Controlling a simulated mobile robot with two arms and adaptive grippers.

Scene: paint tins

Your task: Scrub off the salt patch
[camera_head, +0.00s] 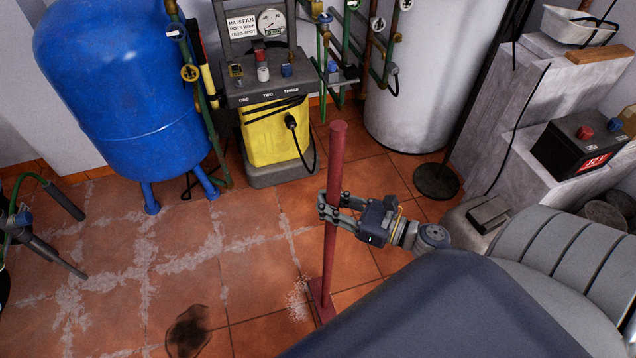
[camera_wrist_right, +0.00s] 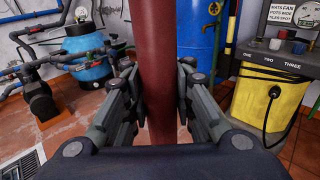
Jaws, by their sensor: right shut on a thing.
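My right gripper (camera_head: 340,206) is shut on the red handle (camera_head: 333,170) of an upright scrubbing tool, around the middle of its length. The handle also fills the centre of the right wrist view (camera_wrist_right: 157,60), between both fingers. The tool's red foot (camera_head: 322,300) is low on the tiled floor. A small white speckled salt patch (camera_head: 298,298) lies on the tiles just left of the foot. Whether the foot touches the patch's edge is hard to tell. My left gripper is in neither view.
A dark stain (camera_head: 187,332) and pale whitish streaks (camera_head: 145,275) mark the floor to the left. A yellow unit (camera_head: 275,133) with a black cable, a blue tank (camera_head: 135,90) and a white cylinder (camera_head: 408,90) stand behind. A round dark base (camera_head: 437,181) is at right.

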